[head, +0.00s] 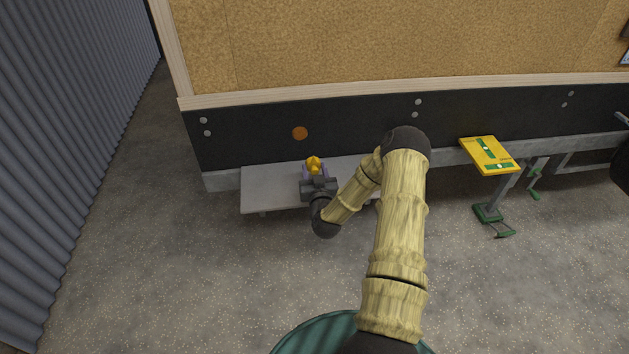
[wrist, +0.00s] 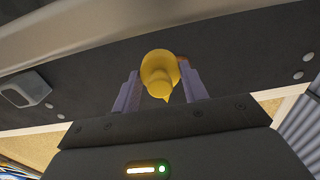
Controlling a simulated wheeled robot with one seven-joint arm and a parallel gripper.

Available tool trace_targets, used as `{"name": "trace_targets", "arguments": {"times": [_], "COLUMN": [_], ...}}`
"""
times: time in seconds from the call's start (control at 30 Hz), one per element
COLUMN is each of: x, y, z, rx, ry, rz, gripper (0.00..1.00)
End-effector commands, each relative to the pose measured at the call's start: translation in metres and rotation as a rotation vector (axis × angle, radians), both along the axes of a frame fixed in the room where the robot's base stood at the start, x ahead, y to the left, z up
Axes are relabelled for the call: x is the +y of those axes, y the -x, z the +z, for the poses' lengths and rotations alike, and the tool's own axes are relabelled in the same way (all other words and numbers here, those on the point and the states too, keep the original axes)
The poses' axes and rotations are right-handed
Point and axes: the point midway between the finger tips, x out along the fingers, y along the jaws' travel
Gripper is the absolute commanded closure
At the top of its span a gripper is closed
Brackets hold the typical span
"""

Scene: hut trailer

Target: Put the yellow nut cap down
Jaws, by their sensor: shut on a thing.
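The yellow nut cap (head: 314,164) is between the fingers of my gripper (head: 314,172). In the wrist view the cap (wrist: 158,73) is a rounded yellow piece with a narrower end, and the two purple fingers of my gripper (wrist: 160,90) close on it from both sides. In the head view my gripper is over the grey step (head: 268,188) at the foot of the trailer wall. I cannot tell whether the cap touches anything besides the fingers.
A black trailer skirt (head: 250,140) with an orange disc (head: 300,133) rises behind the step. A corrugated grey wall (head: 75,130) is on the left. The step's left part is bare.

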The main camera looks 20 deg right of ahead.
Motion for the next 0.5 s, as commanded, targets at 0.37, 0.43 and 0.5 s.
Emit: {"name": "trace_targets", "arguments": {"times": [0.37, 0.43, 0.5], "x": [0.0, 0.0, 0.0], "y": [0.0, 0.0, 0.0], "z": [-0.021, -0.031, -0.037], "rx": [0.001, 0.001, 0.001], "ry": [-0.002, -0.002, -0.001], "rz": [-0.002, -0.001, -0.001], "gripper": [0.84, 0.84, 0.84]}}
